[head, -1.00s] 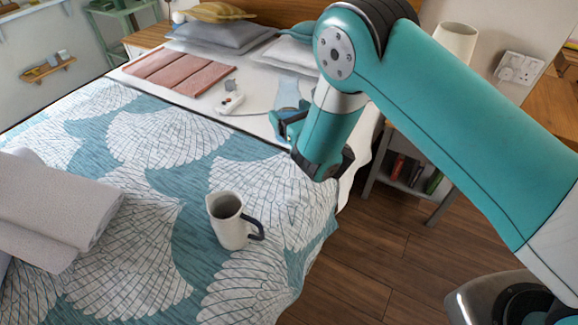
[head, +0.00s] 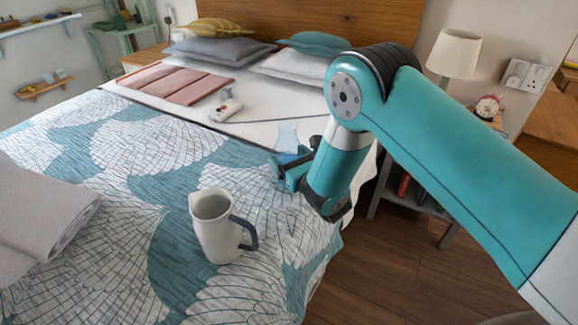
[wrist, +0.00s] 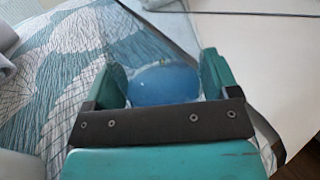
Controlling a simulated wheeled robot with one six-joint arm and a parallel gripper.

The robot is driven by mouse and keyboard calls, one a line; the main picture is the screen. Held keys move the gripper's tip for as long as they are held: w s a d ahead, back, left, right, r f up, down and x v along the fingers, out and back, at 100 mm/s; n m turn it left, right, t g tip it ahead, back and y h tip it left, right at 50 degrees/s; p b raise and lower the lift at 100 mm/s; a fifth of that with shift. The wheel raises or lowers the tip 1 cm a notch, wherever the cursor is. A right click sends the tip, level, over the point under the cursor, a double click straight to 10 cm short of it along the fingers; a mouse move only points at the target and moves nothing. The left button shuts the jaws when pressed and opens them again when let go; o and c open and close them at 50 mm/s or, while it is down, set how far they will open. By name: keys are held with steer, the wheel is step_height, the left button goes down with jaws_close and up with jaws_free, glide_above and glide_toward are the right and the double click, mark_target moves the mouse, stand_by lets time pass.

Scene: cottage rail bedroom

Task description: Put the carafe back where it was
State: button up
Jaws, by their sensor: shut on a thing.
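The carafe (head: 288,137) is a pale blue, see-through vessel in the head view, in front of the white sheet at the bed's right side. My gripper (head: 283,172) is shut on it, and the dark jaws cover part of its lower body. In the wrist view, the carafe (wrist: 165,84) shows as a blue rounded shape between the two teal fingers of my gripper (wrist: 165,78). The carafe looks upright. I cannot tell its height above the bed.
A white jug (head: 213,232) with a dark blue handle stands on the patterned bedspread (head: 110,270). A white device (head: 226,110) lies on the sheet. The nightstand at right, partly behind my arm, has a lamp (head: 453,54) and a red alarm clock (head: 487,106).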

steer(key=shift+f, duration=0.25)
steer(key=shift+f, duration=0.25)
